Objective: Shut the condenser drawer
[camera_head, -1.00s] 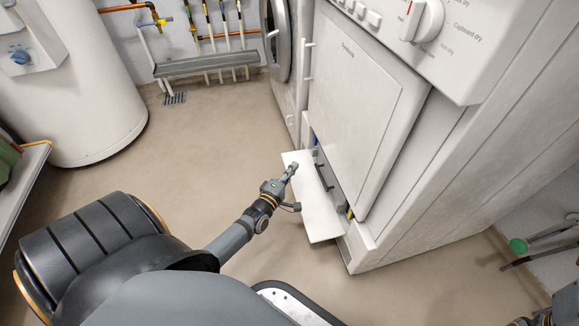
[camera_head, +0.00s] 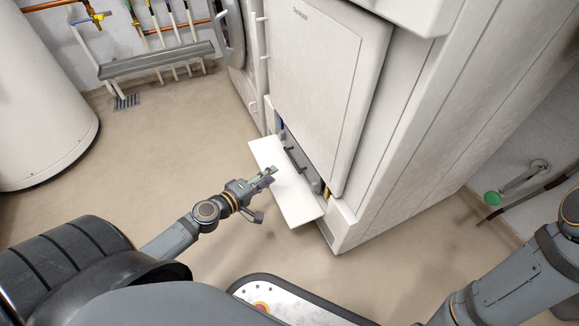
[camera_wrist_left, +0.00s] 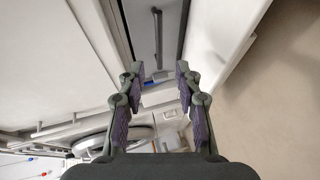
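The white dryer (camera_head: 310,70) has a low opening at its base. A white panel (camera_head: 288,192), the front of the low compartment, is tilted outward from it; it also shows at the right of the left wrist view (camera_wrist_left: 228,50). Inside the opening is a grey part with a dark handle (camera_head: 295,157), seen as a dark bar in the left wrist view (camera_wrist_left: 157,35). My left gripper (camera_head: 268,174) is over the panel in the head view. In the left wrist view its fingers (camera_wrist_left: 158,72) are apart with nothing between them. My right gripper is outside the frames.
My right arm (camera_head: 510,285) is at lower right. A white tank (camera_head: 40,100) stands at left, and a grey trough (camera_head: 155,60) with pipes is on the back wall. A pipe with a green end (camera_head: 492,198) is at right. Floor left of the dryer is clear.

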